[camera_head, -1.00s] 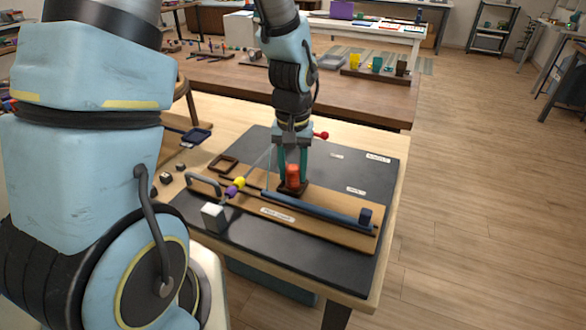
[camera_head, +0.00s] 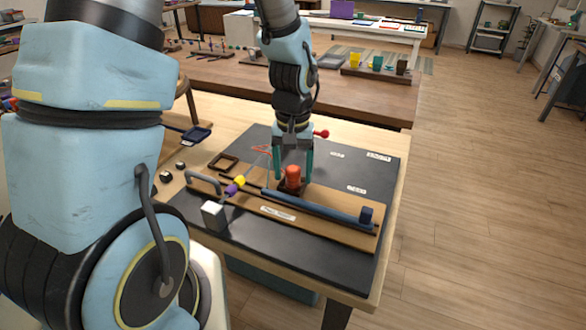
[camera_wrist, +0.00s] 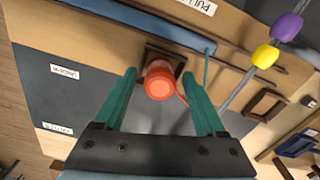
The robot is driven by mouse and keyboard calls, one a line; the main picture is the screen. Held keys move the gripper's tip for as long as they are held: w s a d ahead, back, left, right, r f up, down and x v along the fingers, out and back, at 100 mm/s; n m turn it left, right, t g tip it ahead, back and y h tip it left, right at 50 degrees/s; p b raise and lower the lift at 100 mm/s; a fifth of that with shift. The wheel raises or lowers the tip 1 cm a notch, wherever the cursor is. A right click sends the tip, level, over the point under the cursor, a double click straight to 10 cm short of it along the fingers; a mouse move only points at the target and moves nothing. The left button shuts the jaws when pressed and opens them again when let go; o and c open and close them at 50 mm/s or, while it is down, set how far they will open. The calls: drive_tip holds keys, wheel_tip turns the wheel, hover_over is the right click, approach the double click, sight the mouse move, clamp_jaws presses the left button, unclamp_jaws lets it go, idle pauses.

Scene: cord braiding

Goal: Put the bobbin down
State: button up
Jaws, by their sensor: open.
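The orange-red bobbin (camera_head: 292,177) stands upright in a dark square holder on the wooden board (camera_head: 330,222). In the wrist view the bobbin (camera_wrist: 160,80) sits between my gripper's two green fingers, with a gap on each side. My gripper (camera_head: 293,172) is open around it, pointing down. In the wrist view a thin orange cord runs from the bobbin toward the right finger. The dark holder (camera_wrist: 165,54) shows partly behind the bobbin; its near side is hidden.
Yellow (camera_head: 239,181) and purple (camera_head: 231,189) beads sit on a rod at left. A white block (camera_head: 214,215) stands at front left.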

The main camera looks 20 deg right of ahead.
sight(293, 168)
wheel_tip(293, 168, up, 13)
drive_tip(key=a+f+n, duration=0.2)
drive_tip(key=a, duration=0.9)
drive_tip(key=a+f+n+t, duration=0.1)
drive_tip(key=a+f, duration=0.1)
drive_tip(key=a, duration=0.8)
drive_tip(key=shift+w+a+n+t, duration=0.3)
drive_tip(key=shift+w+a+n, duration=0.05)
drive_tip(key=shift+w+n, duration=0.05)
